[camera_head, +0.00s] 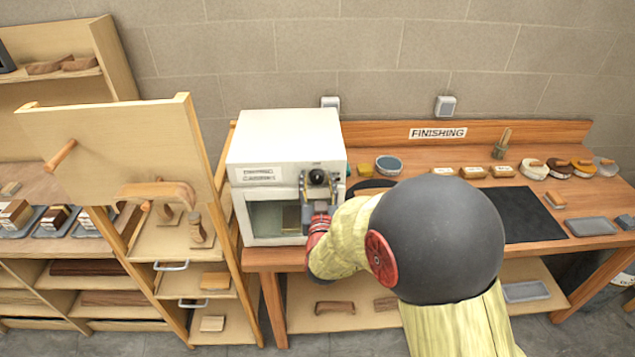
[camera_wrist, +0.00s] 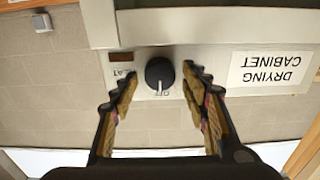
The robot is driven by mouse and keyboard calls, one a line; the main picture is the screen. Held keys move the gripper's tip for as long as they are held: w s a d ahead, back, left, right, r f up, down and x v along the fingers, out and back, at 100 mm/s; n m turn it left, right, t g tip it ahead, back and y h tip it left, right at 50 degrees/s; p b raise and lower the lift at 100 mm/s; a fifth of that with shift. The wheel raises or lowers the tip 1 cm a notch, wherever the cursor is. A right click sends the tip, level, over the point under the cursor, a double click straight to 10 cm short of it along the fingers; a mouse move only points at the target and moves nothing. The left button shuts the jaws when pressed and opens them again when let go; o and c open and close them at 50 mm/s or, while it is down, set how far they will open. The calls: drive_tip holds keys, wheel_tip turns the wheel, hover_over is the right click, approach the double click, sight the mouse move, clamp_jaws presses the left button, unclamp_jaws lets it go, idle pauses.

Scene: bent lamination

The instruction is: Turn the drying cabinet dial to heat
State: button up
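The drying cabinet (camera_head: 285,140) is a white box on the bench, with a windowed door and a name label. Its round black dial (camera_head: 317,177) is on the front at upper right. In the wrist view, which is upside down, the dial (camera_wrist: 160,74) has a white pointer line toward the lettering that looks like OFF. A partly covered label (camera_wrist: 125,72) ending in "AT" is left of it. My gripper (camera_wrist: 159,80) is open, with one finger on each side of the dial and a gap showing at both. In the head view my gripper (camera_head: 308,208) is just below the dial.
A small dark reddish window (camera_wrist: 121,57) is near the dial. A wooden rack (camera_head: 110,140) with pegs stands close left of the cabinet. The finishing bench (camera_head: 420,160) holds tins, brushes and a black mat (camera_head: 520,213) to the right.

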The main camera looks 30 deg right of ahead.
drive_tip(key=c, duration=1)
drive_tip(key=shift+f+m+b, duration=0.15)
drive_tip(key=shift+m+b, duration=0.15)
drive_tip(key=shift+b, duration=0.25)
drive_tip(key=m+b, duration=0.3)
drive_tip(key=b, duration=0.2)
drive_tip(key=shift+f+b, duration=0.15)
drive_tip(key=shift+b, duration=0.2)
drive_tip(key=m+b, duration=0.6)
drive_tip(key=b, duration=0.2)
drive_tip(key=shift+d+f, duration=0.1)
drive_tip(key=m+b, duration=0.5)
drive_tip(key=b, duration=0.3)
drive_tip(key=shift+s, duration=0.1)
drive_tip(key=shift+m+b, duration=1.6)
drive_tip(key=shift+r, duration=0.2)
